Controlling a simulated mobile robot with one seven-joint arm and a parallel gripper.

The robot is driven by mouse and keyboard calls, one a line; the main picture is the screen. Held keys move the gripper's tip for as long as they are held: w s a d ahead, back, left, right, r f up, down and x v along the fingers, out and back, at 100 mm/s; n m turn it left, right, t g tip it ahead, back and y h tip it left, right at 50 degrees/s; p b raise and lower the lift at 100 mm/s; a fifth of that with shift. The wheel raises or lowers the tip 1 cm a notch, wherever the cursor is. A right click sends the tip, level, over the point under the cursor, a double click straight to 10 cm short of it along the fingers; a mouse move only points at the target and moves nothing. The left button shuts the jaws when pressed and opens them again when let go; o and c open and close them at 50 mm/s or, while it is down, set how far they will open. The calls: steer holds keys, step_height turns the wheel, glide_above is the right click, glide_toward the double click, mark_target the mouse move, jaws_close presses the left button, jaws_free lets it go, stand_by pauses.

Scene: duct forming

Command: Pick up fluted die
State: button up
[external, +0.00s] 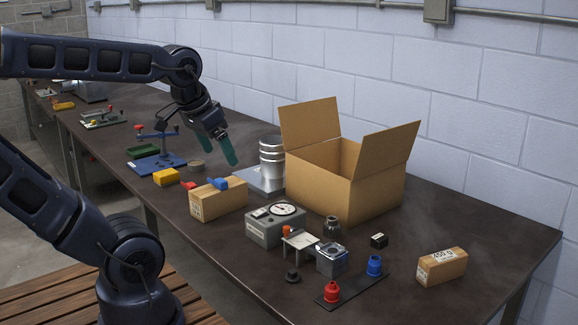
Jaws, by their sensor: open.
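My gripper (228,152), with teal fingers, is open and hangs in the air over the bench, pointing down and to the right. It appears empty. I cannot tell for sure which thing is the fluted die. A small dark grey round piece (331,227) stands in front of the open cardboard box, well to the right of and below my gripper in the picture. A short grey round piece (197,165) lies on the bench left of my fingertips. Flutes are too small to make out on either.
The open cardboard box (318,190) and a silver ribbed stack (271,160) stand right of my gripper. A blue-based press (158,162) is to the left. A small carton (218,203), a grey dial gauge (275,228) and red and blue pieces (374,264) crowd the front. The right end is clearer.

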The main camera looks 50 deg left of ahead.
steer(key=c, duration=0.3)
steer(key=shift+w, duration=0.15)
